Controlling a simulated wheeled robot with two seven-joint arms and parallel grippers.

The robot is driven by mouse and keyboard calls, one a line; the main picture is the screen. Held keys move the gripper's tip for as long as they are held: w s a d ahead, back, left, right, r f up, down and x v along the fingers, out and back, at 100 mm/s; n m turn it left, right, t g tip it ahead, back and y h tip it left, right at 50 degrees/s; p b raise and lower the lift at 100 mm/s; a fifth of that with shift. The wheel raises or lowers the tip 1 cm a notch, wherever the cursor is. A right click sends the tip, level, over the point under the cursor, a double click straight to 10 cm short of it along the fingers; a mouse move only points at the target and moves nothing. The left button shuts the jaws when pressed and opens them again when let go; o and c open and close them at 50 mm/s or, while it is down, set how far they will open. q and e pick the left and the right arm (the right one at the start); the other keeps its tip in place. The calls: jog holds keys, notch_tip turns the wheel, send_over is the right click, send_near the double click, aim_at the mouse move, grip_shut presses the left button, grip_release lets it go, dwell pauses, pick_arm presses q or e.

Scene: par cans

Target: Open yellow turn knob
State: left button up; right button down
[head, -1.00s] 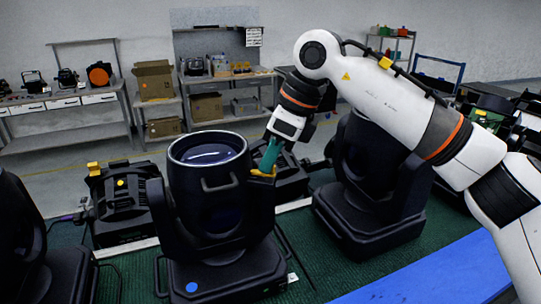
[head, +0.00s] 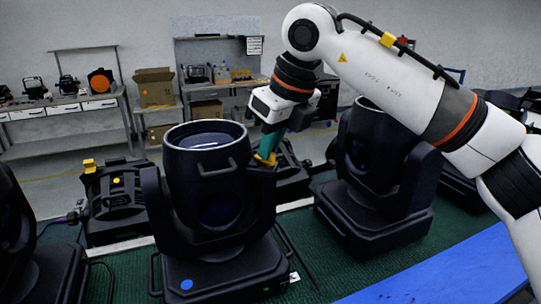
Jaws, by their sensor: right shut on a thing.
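A black moving-head par can (head: 205,180) stands upright on the green surface at the centre. The yellow turn knob (head: 264,160) sits at the top of its right yoke arm. My right gripper (head: 265,156) reaches down from above with its green fingers at the knob, shut on it. The fingers partly hide the knob. My left gripper does not show.
A second par can (head: 372,180) stands close on the right, and part of another (head: 30,240) is at the left edge. Lower black fixtures (head: 115,198) stand behind. A blue strip (head: 440,270) runs along the front right. Workbenches are at the back.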

jog(key=m+t+h+b, duration=0.1)
jog(key=m+b, duration=0.1)
jog(key=m, duration=0.1)
jog(key=shift+s+m, duration=0.1)
jog(key=shift+m, duration=0.3)
jog(key=m+h+b, duration=0.1)
jog(key=m, duration=0.1)
jog(key=shift+a+m+b, duration=0.1)
jog(key=shift+m+b, duration=0.2)
jog(key=shift+b, duration=0.05)
jog(key=m+h, duration=0.1)
jog(key=m, duration=0.1)
jog(key=shift+a+m+t+b, duration=0.1)
jog(key=shift+m+t+b, duration=0.2)
jog(key=shift+b, duration=0.1)
jog(key=shift+r+m+h+b, duration=0.1)
jog(key=shift+m+h+b, duration=0.3)
jog(key=shift+m, duration=1.1)
jog(key=c, duration=1.5)
grip_release()
jog(key=shift+c, duration=0.2)
jog(key=v, duration=1.2)
jog(key=shift+a+p, duration=0.25)
jog(key=shift+p, duration=0.2)
